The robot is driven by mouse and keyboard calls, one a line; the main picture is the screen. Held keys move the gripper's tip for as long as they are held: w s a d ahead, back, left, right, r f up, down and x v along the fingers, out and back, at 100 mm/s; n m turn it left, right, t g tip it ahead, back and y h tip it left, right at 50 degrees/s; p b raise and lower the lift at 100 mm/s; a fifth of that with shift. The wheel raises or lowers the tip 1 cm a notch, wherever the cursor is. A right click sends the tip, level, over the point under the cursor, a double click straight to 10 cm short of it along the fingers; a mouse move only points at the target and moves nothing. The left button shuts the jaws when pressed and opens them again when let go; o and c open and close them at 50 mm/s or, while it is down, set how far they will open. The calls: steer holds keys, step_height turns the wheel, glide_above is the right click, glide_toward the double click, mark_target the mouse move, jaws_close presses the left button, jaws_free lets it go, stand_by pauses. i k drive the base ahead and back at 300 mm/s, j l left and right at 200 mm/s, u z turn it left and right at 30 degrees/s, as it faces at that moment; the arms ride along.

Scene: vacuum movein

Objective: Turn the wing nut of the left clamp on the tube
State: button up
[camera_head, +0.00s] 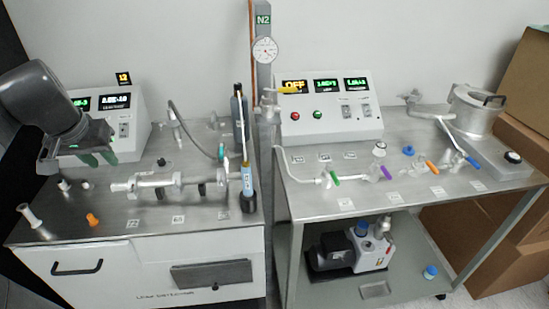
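The metal tube (190,181) lies horizontally on the left bench, with ring-like fittings along it. A ring fitting near its left end (132,186) may be the left clamp, but its wing nut is too small to make out. Dark pieces show below the tube, one left of its middle (160,193) and one further right (202,189). My gripper (98,158) hangs above the back left of the bench, up and left of the tube and apart from it. Its greenish fingertips point down. Nothing is seen held, and the gap between the fingers is unclear.
A control box (128,122) stands behind my gripper. Small white parts (64,185) and an orange piece (93,220) lie at front left. A blue-and-black upright tool (247,190) stands at the tube's right end. A second table (300,188) holds valves and another console (330,115).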

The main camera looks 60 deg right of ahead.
mark_target(129, 190)
steer(key=k+l+u, duration=0.2)
steer(key=k+l, duration=0.8)
steer(key=k, duration=0.15)
steer(key=i+j, duration=0.15)
steer(key=i, duration=0.3)
steer(key=i+j+z, duration=0.1)
steer(key=i, duration=0.4)
steer(key=j, duration=0.1)
